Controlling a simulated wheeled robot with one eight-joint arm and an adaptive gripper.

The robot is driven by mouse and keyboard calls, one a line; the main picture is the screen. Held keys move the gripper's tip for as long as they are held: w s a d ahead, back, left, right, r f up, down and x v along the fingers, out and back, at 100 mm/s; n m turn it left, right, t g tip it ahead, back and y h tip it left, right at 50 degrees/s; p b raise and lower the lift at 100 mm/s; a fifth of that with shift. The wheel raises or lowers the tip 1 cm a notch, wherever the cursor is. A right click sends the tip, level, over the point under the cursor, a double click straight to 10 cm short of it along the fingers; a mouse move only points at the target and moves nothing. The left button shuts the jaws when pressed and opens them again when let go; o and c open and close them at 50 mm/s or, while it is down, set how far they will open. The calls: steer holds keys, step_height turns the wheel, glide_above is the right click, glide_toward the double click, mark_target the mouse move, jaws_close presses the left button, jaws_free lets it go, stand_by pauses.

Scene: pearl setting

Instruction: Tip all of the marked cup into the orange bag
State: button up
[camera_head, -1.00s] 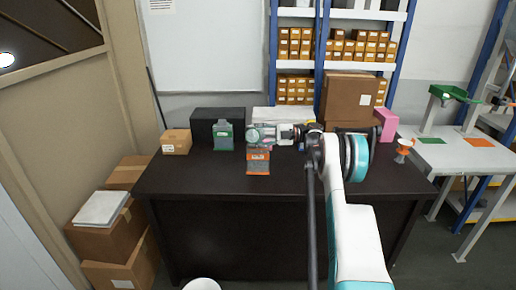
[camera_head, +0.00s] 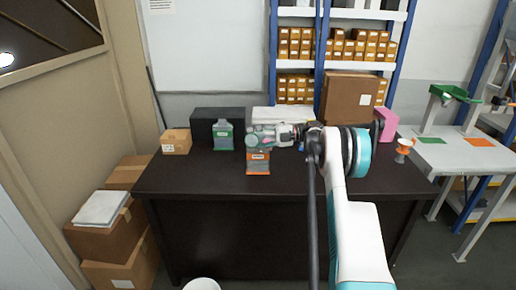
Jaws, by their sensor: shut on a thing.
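The orange bag (camera_head: 258,167) stands on the dark table, grey with an orange band and a white label. My gripper (camera_head: 256,138) is stretched out to the left just above and behind the bag's top edge. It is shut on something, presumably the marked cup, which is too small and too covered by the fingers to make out. I cannot tell how far the cup is tilted or whether anything is pouring. A green bag (camera_head: 223,139) stands to the left of the orange bag.
On the dark table (camera_head: 210,180) are a small cardboard box (camera_head: 176,141), a black box (camera_head: 205,116), a large carton (camera_head: 349,97) and a pink object (camera_head: 387,124). An orange funnel-shaped item (camera_head: 405,146) stands at right. The table's front left is clear.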

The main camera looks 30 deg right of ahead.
mark_target(252, 146)
steer(key=f+n+h, duration=0.1)
steer(key=s+a+n, duration=0.1)
steer(key=n, duration=0.1)
steer(key=shift+a+f+n+h, duration=0.15)
steer(key=shift+f+n+h, duration=0.15)
steer(key=shift+f+h, duration=0.1)
steer(key=shift+s+a+f+n+h, duration=0.3)
steer(key=shift+s+a+f+n, duration=0.15)
steer(key=shift+n, duration=0.25)
steer(key=s+a+f+n+t+h, duration=0.3)
steer(key=f+n+t+h, duration=0.1)
steer(key=n, duration=0.5)
step_height(252, 146, down, 2)
steer(key=shift+f+h, duration=0.1)
steer(key=shift+h, duration=0.8)
steer(key=shift+a, duration=0.1)
steer(key=shift+r+p, duration=1.55)
steer(key=shift+r, duration=1.45)
